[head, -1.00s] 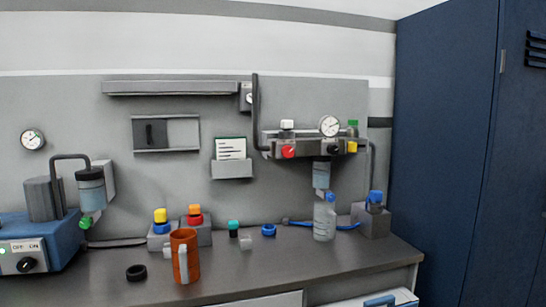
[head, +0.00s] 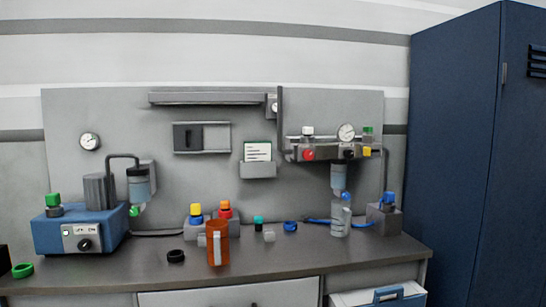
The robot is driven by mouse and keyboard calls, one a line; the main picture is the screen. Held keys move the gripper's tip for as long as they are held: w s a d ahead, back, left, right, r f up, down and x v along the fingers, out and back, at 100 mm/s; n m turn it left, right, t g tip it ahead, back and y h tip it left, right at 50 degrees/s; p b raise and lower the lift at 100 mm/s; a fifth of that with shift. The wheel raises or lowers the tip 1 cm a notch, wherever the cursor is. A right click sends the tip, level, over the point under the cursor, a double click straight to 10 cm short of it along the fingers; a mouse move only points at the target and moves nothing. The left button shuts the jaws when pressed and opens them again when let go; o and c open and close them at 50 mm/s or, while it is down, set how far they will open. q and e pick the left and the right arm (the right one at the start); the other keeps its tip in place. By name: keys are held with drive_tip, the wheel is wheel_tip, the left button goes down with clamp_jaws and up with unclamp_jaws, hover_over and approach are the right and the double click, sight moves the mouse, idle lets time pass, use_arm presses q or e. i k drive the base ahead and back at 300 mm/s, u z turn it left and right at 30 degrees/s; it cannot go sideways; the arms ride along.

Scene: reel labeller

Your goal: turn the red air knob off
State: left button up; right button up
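The red air knob (head: 309,155) sits on the front of the grey manifold (head: 330,151) on the back panel, right of centre in the head view. A round white gauge (head: 346,132) stands above. The red knob is too small to tell which way it is turned. Neither of my grippers shows in the head view.
The bench (head: 290,259) carries an orange mug (head: 217,243), a clear bottle (head: 340,218), small caps and a blue pump box (head: 80,232). A drawer (head: 378,297) stands open at front right. A blue cabinet (head: 450,160) stands right.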

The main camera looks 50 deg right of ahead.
sight(308, 155)
drive_tip(key=z, duration=0.15)
drive_tip(key=i, duration=1)
drive_tip(key=z, duration=0.7)
